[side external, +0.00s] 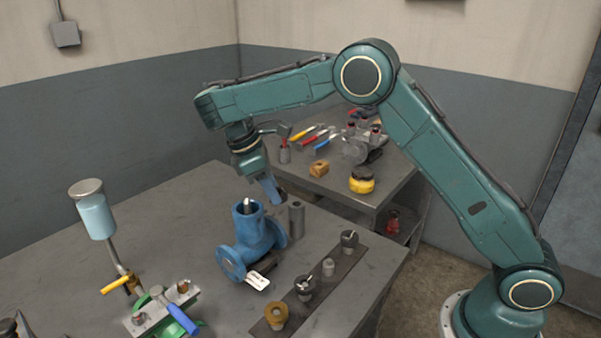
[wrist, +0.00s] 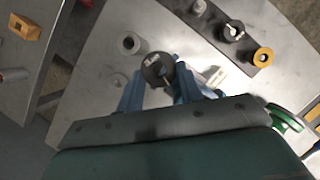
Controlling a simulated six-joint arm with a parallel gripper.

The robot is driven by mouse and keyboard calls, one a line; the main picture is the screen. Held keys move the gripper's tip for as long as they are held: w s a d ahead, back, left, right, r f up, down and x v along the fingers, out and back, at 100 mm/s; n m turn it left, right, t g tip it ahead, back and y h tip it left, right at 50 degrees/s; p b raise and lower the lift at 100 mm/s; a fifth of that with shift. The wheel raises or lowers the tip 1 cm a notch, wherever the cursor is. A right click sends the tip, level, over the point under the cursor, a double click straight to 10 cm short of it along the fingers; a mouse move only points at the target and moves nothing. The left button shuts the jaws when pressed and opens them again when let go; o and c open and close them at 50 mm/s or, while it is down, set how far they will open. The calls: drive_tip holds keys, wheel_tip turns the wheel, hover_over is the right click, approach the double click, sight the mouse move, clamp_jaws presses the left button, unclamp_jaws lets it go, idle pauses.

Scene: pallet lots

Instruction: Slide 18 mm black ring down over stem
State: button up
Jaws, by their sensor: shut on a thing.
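My gripper (side external: 273,190) points down and to the right, just above and right of the blue valve body (side external: 241,262). It is shut on a black ring (wrist: 158,80), which sits between the two blue fingertips (wrist: 158,88) in the wrist view. In the side view the ring is small and dark at the fingertips. The pale upright stem (side external: 247,204) stands out of the valve's top opening. The ring looks apart from the stem in the side view. In the wrist view the fingers and ring cover much of the valve.
A grey hollow cylinder (side external: 296,220) stands close behind the valve; it also shows in the wrist view (wrist: 130,43). A dark strip (side external: 332,290) at the front right holds several rings and parts. A green clamp fixture (side external: 150,312) is at the left. A second table behind holds tools.

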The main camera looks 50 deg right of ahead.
drive_tip(key=a+r+n, duration=0.1)
drive_tip(key=n, duration=0.1)
wheel_tip(320, 180, up, 8)
drive_tip(key=n+t, duration=0.5)
drive_tip(key=n, duration=0.6)
hover_over(246, 202)
drive_tip(key=shift+s+a+f+h, duration=0.1)
drive_tip(key=shift+a+h, duration=0.3)
drive_tip(key=shift+f, duration=0.15)
drive_tip(key=shift+m, duration=0.3)
drive_tip(key=shift+f, duration=2.2)
drive_tip(key=shift+f, duration=1.3)
drive_tip(key=o, duration=1.5)
drive_tip(key=shift+c, duration=0.2)
drive_tip(key=shift+r, duration=0.15)
